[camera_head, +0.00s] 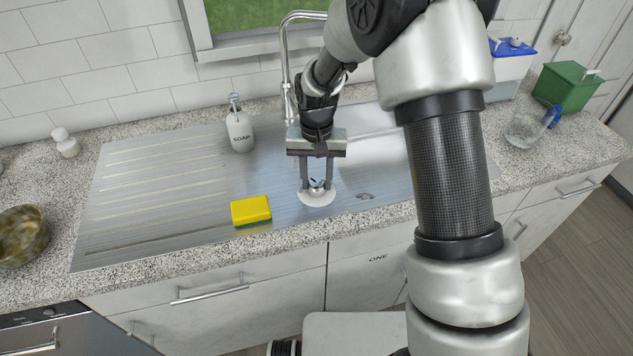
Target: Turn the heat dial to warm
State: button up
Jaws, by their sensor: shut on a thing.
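The heat dial appears to be the small metallic knob (316,184) on a round white base (318,199), near the front edge of the steel sink top. My gripper (317,187) reaches down from above with one finger on each side of the knob and is shut on it. The fingers partly hide the knob and the base. No warm mark or pointer direction can be made out at this size.
A yellow and green sponge (251,210) lies just left of the dial. A white soap bottle (239,128) and the tap (287,70) stand behind. A glass jar (524,128) and a green box (567,87) stand at right. The drainer (150,190) at left is clear.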

aim_at(317, 182)
jog(key=m+b, duration=0.1)
jog(key=m, duration=0.4)
dwell(0.6)
jog(key=o, duration=1.1)
jog(key=shift+c, duration=0.2)
notch_tip(317, 182, up, 18)
jog(key=shift+f+p, duration=0.25)
jog(key=shift+p, duration=0.15)
